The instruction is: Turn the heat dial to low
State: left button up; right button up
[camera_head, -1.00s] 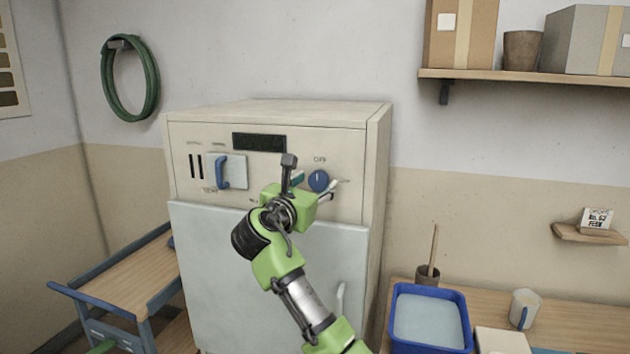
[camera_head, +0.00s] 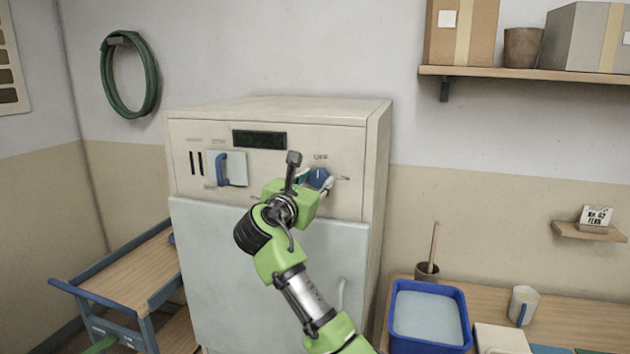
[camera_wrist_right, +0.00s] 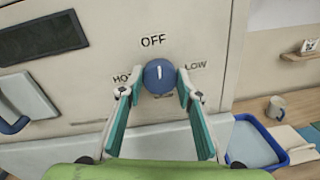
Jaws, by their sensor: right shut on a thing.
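The blue heat dial (camera_head: 318,178) is on the right side of the kiln's front panel. Its white pointer line points up to OFF. In the right wrist view the dial (camera_wrist_right: 159,76) sits between my two fingertips, with OFF above, HOT to the left and LOW to the right. My right gripper (camera_head: 315,182) is at the dial and shut on it, with a finger on each side; it also shows in the right wrist view (camera_wrist_right: 158,92). A label below the dial is mostly hidden. My left gripper is not in view.
The kiln (camera_head: 270,109) has a dark display (camera_head: 259,140) and a blue-handled plate (camera_head: 237,169) left of the dial. A cart (camera_head: 125,275) stands at left. A table at right holds a blue tray (camera_head: 398,338) and a mug (camera_head: 523,303).

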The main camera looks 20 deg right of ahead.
jog(key=m+p, duration=0.1)
jog(key=m, duration=0.6)
jog(key=shift+m+y, duration=0.3)
jog(key=shift+y, duration=0.1)
jog(key=m, duration=0.4)
jog(key=shift+s+d+f+b, duration=0.1)
jog(key=shift+b, duration=0.2)
jog(key=shift+m+y+b, duration=0.3)
jog(key=shift+m+b, duration=0.3)
jog(key=shift+m, duration=1.7)
jog(key=o, duration=1.1)
